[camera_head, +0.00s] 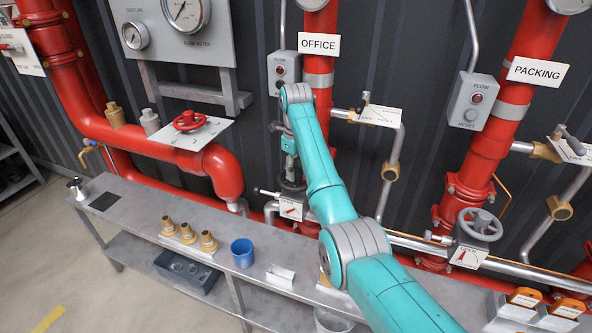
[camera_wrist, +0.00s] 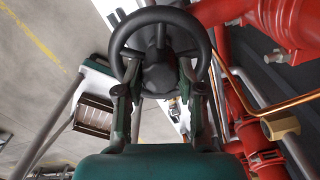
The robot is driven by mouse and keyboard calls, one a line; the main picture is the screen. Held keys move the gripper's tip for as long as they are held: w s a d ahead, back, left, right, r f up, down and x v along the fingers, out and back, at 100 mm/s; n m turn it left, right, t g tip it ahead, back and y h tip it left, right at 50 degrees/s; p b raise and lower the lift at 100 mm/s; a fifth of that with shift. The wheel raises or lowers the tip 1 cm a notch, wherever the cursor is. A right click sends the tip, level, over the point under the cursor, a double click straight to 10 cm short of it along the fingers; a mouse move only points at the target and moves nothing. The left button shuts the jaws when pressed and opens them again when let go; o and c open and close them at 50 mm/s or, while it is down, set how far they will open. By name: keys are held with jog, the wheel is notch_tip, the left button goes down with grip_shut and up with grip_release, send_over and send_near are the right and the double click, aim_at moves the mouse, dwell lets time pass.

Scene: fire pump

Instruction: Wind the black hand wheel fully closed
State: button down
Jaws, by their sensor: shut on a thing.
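The black hand wheel (camera_wrist: 157,13) fills the upper middle of the wrist view, with its hub and spokes showing inside the rim. My gripper (camera_wrist: 160,88) has one finger on each side of the wheel's near part, and it is shut on the wheel. In the head view my gripper (camera_head: 290,165) points down below the OFFICE sign, and it largely hides the wheel there. A white indicator plate (camera_head: 291,209) with a red pointer sits just below the wheel; its lettering is too small to read.
A similar grey wheel (camera_head: 479,224) with its own indicator stands on the PACKING pipe (camera_head: 478,165) at right. A red wheel (camera_head: 188,121) is at left. Red pipes and side valves (camera_head: 375,115) crowd my arm. The grey bench (camera_head: 140,205) holds brass fittings and a blue cup (camera_head: 242,252).

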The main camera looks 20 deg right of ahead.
jog(key=shift+s+f+m, duration=0.1)
jog(key=shift+f+m, duration=0.05)
jog(key=shift+m, duration=1.25)
jog(key=c, duration=0.8)
grip_release()
